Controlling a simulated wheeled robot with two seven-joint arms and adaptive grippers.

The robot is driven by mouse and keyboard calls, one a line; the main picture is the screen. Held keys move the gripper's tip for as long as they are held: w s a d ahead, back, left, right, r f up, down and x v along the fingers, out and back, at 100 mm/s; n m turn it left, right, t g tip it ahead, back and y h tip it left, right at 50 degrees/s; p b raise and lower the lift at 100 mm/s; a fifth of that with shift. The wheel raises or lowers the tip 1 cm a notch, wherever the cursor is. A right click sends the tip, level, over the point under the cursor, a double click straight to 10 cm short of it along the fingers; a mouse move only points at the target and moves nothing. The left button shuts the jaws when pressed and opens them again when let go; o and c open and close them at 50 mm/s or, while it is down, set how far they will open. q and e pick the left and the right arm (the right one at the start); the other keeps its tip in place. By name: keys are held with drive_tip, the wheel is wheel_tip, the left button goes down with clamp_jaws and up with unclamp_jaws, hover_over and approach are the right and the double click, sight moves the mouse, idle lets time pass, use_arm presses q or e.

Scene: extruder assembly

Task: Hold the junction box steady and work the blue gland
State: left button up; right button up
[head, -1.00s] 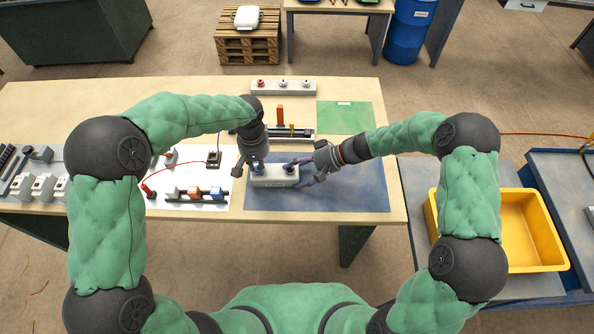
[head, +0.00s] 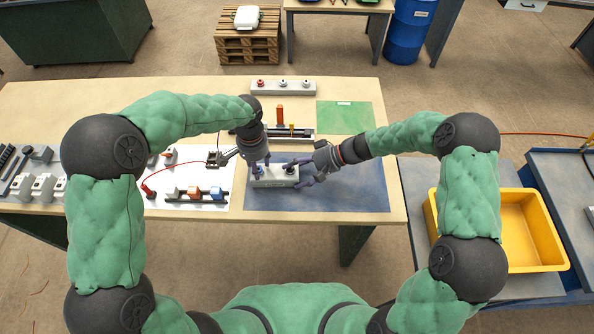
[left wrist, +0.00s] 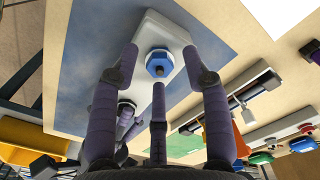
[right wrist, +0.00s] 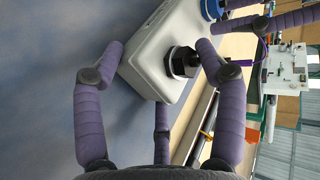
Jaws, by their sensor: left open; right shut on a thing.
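The junction box (head: 278,181) is a pale grey block on the blue mat, with a blue gland (left wrist: 158,64) at its left end and a black gland (right wrist: 182,62) at its right end. My left gripper (left wrist: 160,72) is open above the box, its fingers spread around the blue gland with gaps visible. In the head view the left gripper (head: 257,165) partly covers the blue gland. My right gripper (right wrist: 160,62) is shut on the right end of the box, fingers on either side near the black gland. The right gripper's third finger contact is hidden.
The blue mat (head: 350,190) is clear to the right of the box. A rail with coloured blocks (head: 195,198) and a red lead lie on the white sheet at left. A dark tool rack (head: 285,133) stands just behind, with a green mat (head: 345,117) beside it.

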use_arm(q)
drive_tip(key=shift+r, duration=2.95)
use_arm(e)
drive_tip(key=shift+s+f, duration=0.25)
drive_tip(key=shift+f, duration=0.15)
use_arm(q)
wheel_tip(320, 180, up, 12)
drive_tip(key=shift+s, duration=0.1)
use_arm(e)
drive_tip(key=o, duration=1.3)
drive_tip(key=shift+c, duration=0.2)
drive_tip(key=shift+o, duration=1)
drive_tip(key=shift+w, duration=0.1)
drive_tip(key=shift+w+r, duration=0.15)
drive_tip(key=shift+r, duration=0.1)
